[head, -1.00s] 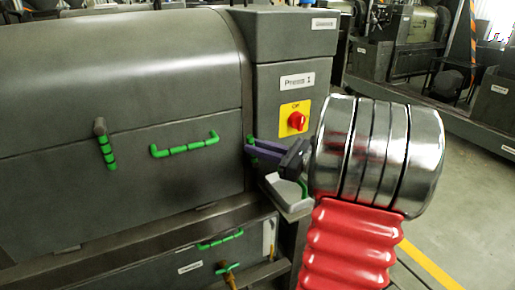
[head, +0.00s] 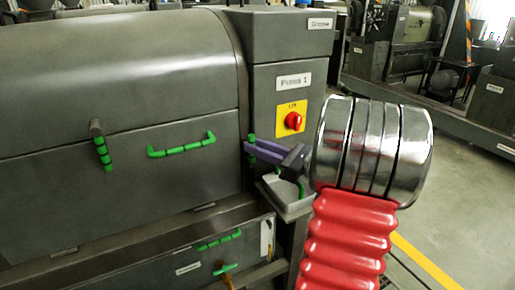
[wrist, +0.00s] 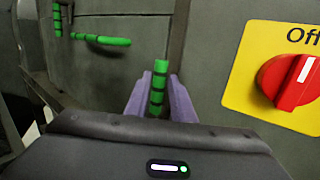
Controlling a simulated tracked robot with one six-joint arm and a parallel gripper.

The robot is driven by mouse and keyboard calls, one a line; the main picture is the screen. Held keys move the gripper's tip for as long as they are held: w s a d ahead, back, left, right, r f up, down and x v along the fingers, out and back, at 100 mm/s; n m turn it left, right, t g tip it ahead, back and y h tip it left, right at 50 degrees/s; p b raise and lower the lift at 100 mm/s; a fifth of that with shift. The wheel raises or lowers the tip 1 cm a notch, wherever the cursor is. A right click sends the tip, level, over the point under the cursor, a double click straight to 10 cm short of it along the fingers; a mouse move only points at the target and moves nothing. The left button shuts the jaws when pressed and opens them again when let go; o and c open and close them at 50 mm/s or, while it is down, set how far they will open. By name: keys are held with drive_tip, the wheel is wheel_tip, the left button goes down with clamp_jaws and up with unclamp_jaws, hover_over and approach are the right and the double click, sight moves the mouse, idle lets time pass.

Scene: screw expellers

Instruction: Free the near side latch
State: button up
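Green latch handles show on the press. The one at the right edge of the hood (head: 251,138) stands upright beside the control box, and it also shows in the wrist view (wrist: 160,75). My gripper (head: 249,148) has its purple fingers around this handle, one on each side, in the wrist view (wrist: 160,98). Whether the fingers press on it cannot be told. Another upright green latch handle (head: 103,150) hangs from a dark pivot on the front panel at the left, clear of my gripper.
A horizontal green handle (head: 182,146) sits on the panel between the latches. The control box has a red knob (head: 293,121) on a yellow plate, right of my gripper. A grey tray (head: 287,197) lies just below my fingers. Lower green handles (head: 220,241) are further down.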

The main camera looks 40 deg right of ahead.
drive_tip(key=v, duration=1.3)
drive_tip(key=shift+s+d, duration=0.1)
drive_tip(key=shift+s, duration=0.25)
idle(0.4)
